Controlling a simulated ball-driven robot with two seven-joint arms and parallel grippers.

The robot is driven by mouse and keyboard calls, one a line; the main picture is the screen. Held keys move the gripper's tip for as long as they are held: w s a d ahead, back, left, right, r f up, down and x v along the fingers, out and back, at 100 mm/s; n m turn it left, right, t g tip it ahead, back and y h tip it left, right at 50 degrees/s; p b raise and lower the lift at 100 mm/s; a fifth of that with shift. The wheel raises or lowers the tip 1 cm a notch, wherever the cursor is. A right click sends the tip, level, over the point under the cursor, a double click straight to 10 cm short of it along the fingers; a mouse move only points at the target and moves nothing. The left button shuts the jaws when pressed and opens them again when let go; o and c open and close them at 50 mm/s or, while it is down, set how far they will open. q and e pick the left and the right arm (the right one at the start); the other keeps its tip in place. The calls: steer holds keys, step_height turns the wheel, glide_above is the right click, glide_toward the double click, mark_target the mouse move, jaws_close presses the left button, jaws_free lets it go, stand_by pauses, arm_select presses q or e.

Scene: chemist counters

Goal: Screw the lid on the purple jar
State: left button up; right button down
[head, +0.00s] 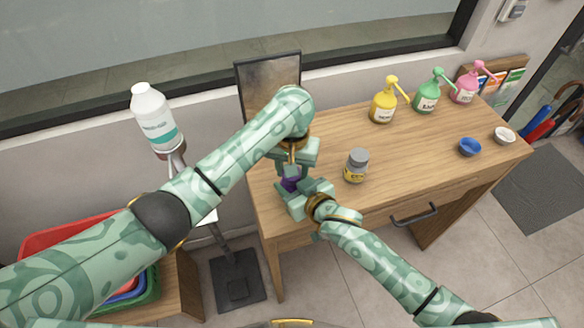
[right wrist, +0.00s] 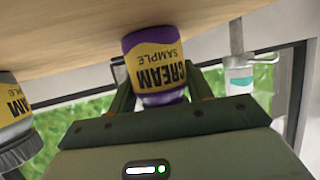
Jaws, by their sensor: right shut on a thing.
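The purple jar (head: 290,184) stands near the left end of the wooden table, mostly covered by my grippers in the head view. The right wrist view shows the jar (right wrist: 155,60) with its yellow "CREAM SAMPLE" label, upside down in the picture, between the fingers. My right gripper (head: 297,194) is shut on the jar from the front. My left gripper (head: 295,158) is directly above the jar, pointing down. Its fingertips are hidden, so I cannot tell whether it is open or holds anything. No lid for the purple jar is visible.
A grey jar (head: 356,166) with a grey lid stands to the right on the table (head: 420,150). Yellow (head: 383,105), green (head: 428,95) and pink (head: 466,86) pump bottles stand at the back, with blue (head: 470,147) and white (head: 504,135) bowls at the right. The table's middle is clear.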

arm_select(q)
steer(key=o, duration=1.1)
steer(key=shift+r, duration=2.25)
steer(key=shift+c, duration=0.4)
